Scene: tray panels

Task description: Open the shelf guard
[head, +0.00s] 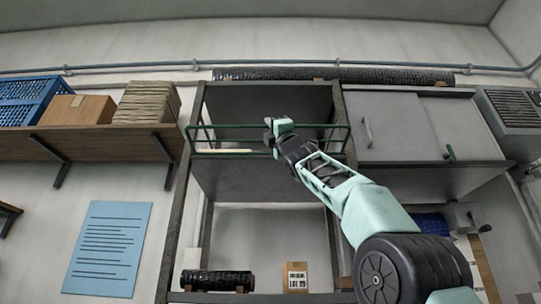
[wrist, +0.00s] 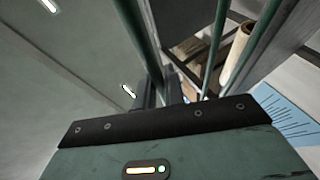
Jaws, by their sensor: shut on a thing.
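The shelf guard (head: 225,126) is a green frame of thin rails across the front of the upper shelf bay, between the dark uprights. My gripper (head: 279,126) is at the guard's top rail, right of its middle, and is shut on it. In the wrist view, green guard bars (wrist: 139,38) run down to my dark fingers (wrist: 165,93). My fingertips partly hide the place where they meet the rail.
A pale roll (head: 222,151) lies on the shelf behind the guard. A grey cabinet (head: 400,128) with sliding doors adjoins on the right. A wooden wall shelf (head: 100,140) with boxes is on the left. A small carton (head: 296,276) stands on the lower shelf.

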